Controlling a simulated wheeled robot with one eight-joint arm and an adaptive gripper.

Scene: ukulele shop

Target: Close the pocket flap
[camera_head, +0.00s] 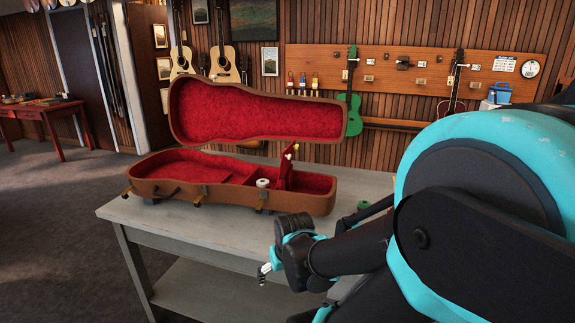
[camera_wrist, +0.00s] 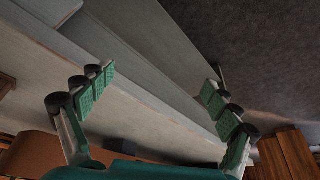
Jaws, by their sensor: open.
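A brown ukulele case (camera_head: 235,200) with red lining lies on the grey bench, its lid (camera_head: 255,115) raised. A small light-coloured thing is at the flap's top edge. My gripper (camera_head: 265,271) is in front of the bench's front edge, lower in the picture than the case and apart from the flap. In the wrist view my gripper (camera_wrist: 158,84) is open and empty. The flap does not show there.
The grey bench (camera_head: 215,234) has a lower shelf (camera_head: 205,290). A small white round item (camera_head: 263,183) sits in the case beside the flap. A green item (camera_head: 364,205) is on the bench by my arm. Latches line the case's front. Guitars hang on the wall behind.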

